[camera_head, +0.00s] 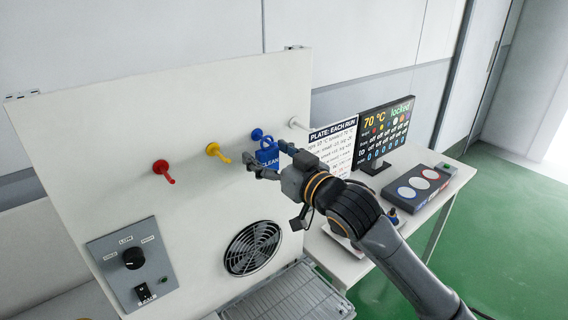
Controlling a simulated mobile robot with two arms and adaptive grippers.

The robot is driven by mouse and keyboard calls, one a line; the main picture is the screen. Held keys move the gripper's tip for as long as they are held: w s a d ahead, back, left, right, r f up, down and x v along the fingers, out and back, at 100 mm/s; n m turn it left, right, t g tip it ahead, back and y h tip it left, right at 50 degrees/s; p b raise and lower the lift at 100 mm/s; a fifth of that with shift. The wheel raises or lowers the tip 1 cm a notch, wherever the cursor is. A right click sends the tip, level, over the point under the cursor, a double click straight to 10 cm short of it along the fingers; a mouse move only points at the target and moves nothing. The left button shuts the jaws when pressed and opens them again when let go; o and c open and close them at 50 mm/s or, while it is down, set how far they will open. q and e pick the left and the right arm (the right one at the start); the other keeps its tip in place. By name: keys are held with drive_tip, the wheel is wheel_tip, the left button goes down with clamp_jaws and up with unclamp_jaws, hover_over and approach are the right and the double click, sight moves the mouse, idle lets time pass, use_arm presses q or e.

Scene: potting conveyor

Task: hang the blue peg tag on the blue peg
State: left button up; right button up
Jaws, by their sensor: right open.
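The blue peg (257,134) sticks out of the upright white panel, right of the yellow peg. The blue tag (267,154), marked "CLEAN", is at the blue peg and appears to hang from it; the exact contact at its loop is too small to tell. My right gripper (266,160) is open at the tag, with one finger by its left lower side and the other by its right side. Whether the fingers touch the tag cannot be told. My left gripper is not in view.
A red peg (164,171), a yellow peg (218,152) and a white peg (297,124) share the panel (110,130). Below are a knob box (132,266) and a fan grille (252,248). A printed sign (335,142), a screen (384,135) and a button box (417,187) stand at the right.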

drive_tip(key=v, duration=1.1)
drive_tip(key=s+d+f+m+g+h, duration=0.2)
drive_tip(key=s+d+f+h, duration=0.1)
drive_tip(key=f, duration=0.7)
drive_tip(key=s+d+f+m+g+h, duration=0.1)
drive_tip(key=s+d+f+g+h, duration=0.2)
drive_tip(key=f, duration=0.8)
drive_tip(key=s+d+f+m+g+h, duration=0.1)
drive_tip(key=s+d+f+g+h, duration=0.15)
drive_tip(key=s+d+f, duration=0.5)
drive_tip(key=s+d+f+m+g+h, duration=0.15)
drive_tip(key=s+f+g, duration=0.25)
drive_tip(key=s+f, duration=0.7)
drive_tip(key=s+f+b, duration=0.2)
drive_tip(key=f, duration=1)
drive_tip(key=s+f+b, duration=0.1)
drive_tip(key=s+f, duration=0.1)
drive_tip(key=f, duration=1.1)
drive_tip(key=s+d+f+g+b, duration=0.2)
drive_tip(key=s+f+b, duration=0.1)
drive_tip(key=s+f, duration=1.4)
drive_tip(key=shift+d+f+n+h, duration=0.3)
drive_tip(key=shift+d+f+n, duration=0.1)
drive_tip(key=shift+f, duration=1.45)
